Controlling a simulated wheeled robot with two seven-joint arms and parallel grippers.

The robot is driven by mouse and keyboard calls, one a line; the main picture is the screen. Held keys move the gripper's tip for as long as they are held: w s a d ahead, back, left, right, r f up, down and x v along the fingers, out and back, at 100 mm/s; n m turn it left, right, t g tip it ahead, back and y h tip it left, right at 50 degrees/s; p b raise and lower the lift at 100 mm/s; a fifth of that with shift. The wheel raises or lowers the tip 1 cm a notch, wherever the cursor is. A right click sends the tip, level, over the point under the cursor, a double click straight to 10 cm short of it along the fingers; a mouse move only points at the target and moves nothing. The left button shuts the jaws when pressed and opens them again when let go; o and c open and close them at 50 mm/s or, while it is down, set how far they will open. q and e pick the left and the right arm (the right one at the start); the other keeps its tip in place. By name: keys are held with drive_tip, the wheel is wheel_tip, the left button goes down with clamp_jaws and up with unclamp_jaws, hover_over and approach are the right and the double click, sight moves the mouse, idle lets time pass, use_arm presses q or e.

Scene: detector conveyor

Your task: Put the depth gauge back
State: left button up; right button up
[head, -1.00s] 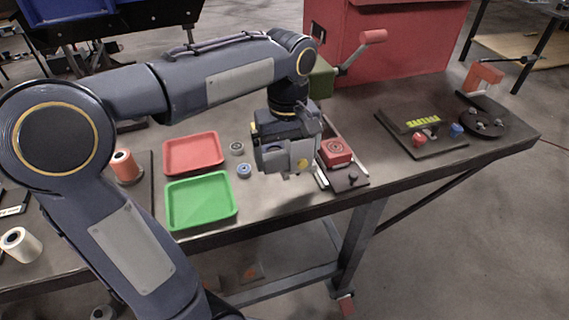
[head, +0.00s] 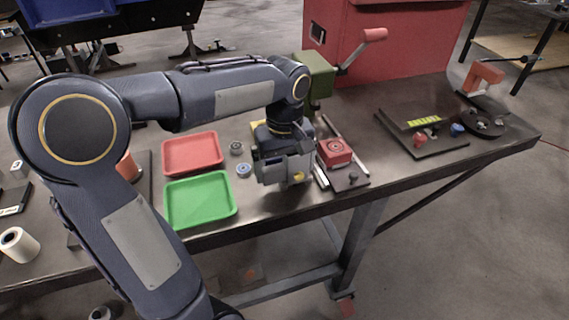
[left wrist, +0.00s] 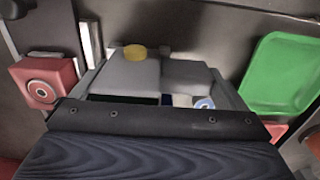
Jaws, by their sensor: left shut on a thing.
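My left gripper (head: 285,172) is low over the middle of the bench, between the green tray and the red block. It is shut on a grey blocky thing with a round yellow button, which I take to be the depth gauge (left wrist: 133,75). In the left wrist view the gauge sits between the grey fingers. In the head view the gripper hides most of it. I cannot tell whether its underside touches the bench. My right gripper is not in view.
A green tray (head: 173,214) and a red tray (head: 166,160) lie left of the gripper. A blue-centred ring (head: 244,171) lies close to it. A red block (head: 335,152) on a rail fixture stands close on the right. A green press (head: 316,76) stands behind.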

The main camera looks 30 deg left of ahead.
sight(283, 167)
use_arm(q)
drive_tip(key=shift+f, duration=0.3)
drive_tip(key=o, duration=1)
drive_tip(key=shift+r, duration=0.25)
wheel_tip(283, 167, up, 12)
drive_tip(key=shift+f+p, duration=0.1)
drive_tip(key=shift+p, duration=0.9)
drive_tip(key=shift+r, duration=0.35)
drive_tip(key=s+d+f+m+t+h, duration=0.1)
drive_tip(key=s+f+m+t, duration=0.1)
drive_tip(key=s+f, duration=0.2)
drive_tip(key=s+d+f+m+t+h, duration=0.1)
drive_tip(key=s+d+f+m, duration=0.1)
drive_tip(key=s, duration=0.5)
drive_tip(key=s+d+f+m+t+h, duration=0.1)
drive_tip(key=s+d+f+m+t, duration=0.1)
drive_tip(key=s+f+m, duration=0.2)
drive_tip(key=shift+s+f+t+h, duration=0.2)
drive_tip(key=shift+s+f, duration=0.25)
drive_tip(key=shift+f, duration=0.2)
drive_tip(key=shift+s+f+t+h, duration=0.1)
drive_tip(key=shift+s+f+h, duration=0.1)
drive_tip(key=shift+s+f, duration=0.35)
drive_tip(key=shift+w, duration=0.1)
